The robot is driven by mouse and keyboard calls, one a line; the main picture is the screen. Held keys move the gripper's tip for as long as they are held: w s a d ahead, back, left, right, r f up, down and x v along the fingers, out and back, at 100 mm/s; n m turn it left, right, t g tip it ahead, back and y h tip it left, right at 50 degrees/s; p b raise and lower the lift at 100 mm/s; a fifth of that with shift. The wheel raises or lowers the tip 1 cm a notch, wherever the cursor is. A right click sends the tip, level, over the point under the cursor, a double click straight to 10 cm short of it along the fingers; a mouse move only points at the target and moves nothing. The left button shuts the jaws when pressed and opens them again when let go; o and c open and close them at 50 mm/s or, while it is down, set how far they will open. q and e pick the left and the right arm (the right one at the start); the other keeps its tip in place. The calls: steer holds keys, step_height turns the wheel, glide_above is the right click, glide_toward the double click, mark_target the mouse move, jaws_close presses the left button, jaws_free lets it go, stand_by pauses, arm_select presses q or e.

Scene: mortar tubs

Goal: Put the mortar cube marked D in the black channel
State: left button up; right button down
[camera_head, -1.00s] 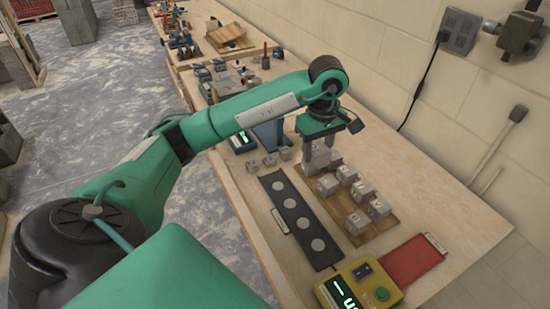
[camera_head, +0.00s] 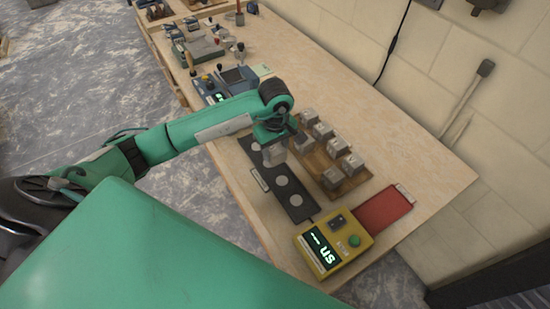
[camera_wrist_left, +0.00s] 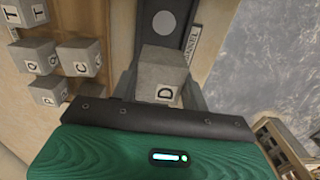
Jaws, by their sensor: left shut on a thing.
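My left gripper (camera_head: 274,156) is shut on the grey cube marked D (camera_wrist_left: 162,75); the letter faces the camera in the left wrist view. In the head view the gripper is over the black channel (camera_head: 305,213), towards its far half, and hides part of it. The channel is a dark strip with pale round spots, and it also shows behind the cube in the left wrist view (camera_wrist_left: 180,5). I cannot tell whether the cube touches the channel or hangs just above it. My right gripper is not in view.
Several other lettered cubes (camera_head: 335,172) stand on a brown board (camera_head: 352,184) right of the channel. A yellow tester (camera_head: 335,243) with a green button sits at the channel's near end, a red mat (camera_head: 384,208) beside it. A blue device (camera_head: 212,92) stands beyond the channel.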

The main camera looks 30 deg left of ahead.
arm_select(q)
step_height(320, 180, down, 3)
steer(key=shift+r, duration=0.2)
step_height(320, 180, down, 4)
steer(key=shift+f+p, duration=0.1)
steer(key=shift+p, duration=0.7)
steer(key=shift+f, duration=0.1)
steer(key=o, duration=1.2)
steer(key=shift+c, duration=0.2)
